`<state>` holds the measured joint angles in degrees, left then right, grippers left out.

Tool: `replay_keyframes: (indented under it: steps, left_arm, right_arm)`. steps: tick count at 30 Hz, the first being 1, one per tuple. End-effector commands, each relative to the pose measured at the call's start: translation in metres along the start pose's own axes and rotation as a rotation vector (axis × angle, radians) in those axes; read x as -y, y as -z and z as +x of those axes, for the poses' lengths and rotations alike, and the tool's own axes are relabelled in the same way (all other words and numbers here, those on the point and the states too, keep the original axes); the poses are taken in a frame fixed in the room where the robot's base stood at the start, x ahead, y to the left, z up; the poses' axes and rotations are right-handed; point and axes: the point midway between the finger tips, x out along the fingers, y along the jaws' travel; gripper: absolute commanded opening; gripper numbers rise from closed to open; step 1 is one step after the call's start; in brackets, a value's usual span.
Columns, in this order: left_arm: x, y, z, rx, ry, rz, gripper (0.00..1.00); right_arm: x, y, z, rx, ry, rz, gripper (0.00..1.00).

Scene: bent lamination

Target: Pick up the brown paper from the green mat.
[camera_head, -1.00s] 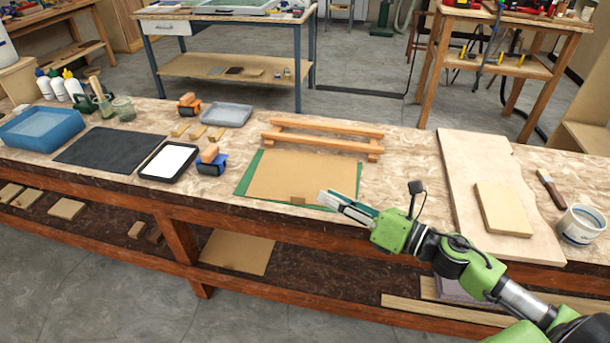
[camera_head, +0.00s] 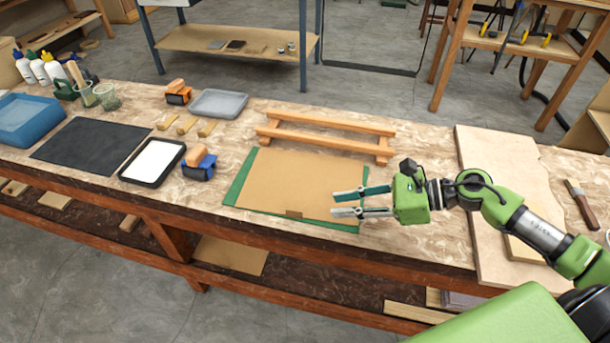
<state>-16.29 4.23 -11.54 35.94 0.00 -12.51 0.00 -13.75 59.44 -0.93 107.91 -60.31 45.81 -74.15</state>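The brown paper (camera_head: 285,180) lies flat on the green mat (camera_head: 240,180), whose edges show at the left, front and right. A small darker brown piece (camera_head: 294,214) sits at the paper's front edge. My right gripper (camera_head: 334,203) comes in from the right, with its two fingers apart and pointing left. The fingertips are over the right edge of the paper and mat, with nothing between them. I cannot tell how high above the paper they are. My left gripper is out of view.
A wooden rack (camera_head: 325,135) stands behind the mat. A blue-and-orange roller (camera_head: 199,163) and a black tray with a white surface (camera_head: 153,162) are to the left. A pale board (camera_head: 485,160) lies at right under my arm. The bench around the mat is partly clear.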

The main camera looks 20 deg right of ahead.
Motion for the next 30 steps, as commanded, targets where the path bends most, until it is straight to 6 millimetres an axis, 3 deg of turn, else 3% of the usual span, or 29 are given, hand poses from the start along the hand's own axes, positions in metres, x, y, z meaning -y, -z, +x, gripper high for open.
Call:
replay_keyframes:
  steps: [6, 9, 16, 21, 25, 30]
  left_arm:
    - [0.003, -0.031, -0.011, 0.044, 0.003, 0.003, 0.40]
    - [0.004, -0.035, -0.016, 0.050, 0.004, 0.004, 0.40]
    - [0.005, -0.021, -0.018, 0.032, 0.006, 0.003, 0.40]
    - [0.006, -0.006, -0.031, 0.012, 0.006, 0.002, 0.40]
    - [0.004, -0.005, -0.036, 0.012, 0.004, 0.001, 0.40]
    - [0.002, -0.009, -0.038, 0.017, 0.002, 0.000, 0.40]
  right_arm:
    - [0.001, -0.005, 0.039, 0.007, 0.000, 0.000, 0.22]
    - [0.001, -0.005, 0.056, 0.007, 0.002, 0.001, 0.22]
    - [0.000, -0.003, 0.073, 0.003, 0.001, 0.001, 0.22]
    - [-0.001, -0.005, 0.094, 0.006, 0.000, 0.004, 0.22]
    - [-0.001, -0.003, 0.114, 0.005, 0.001, 0.003, 0.22]
    - [-0.001, -0.001, 0.124, 0.003, 0.001, 0.001, 0.22]
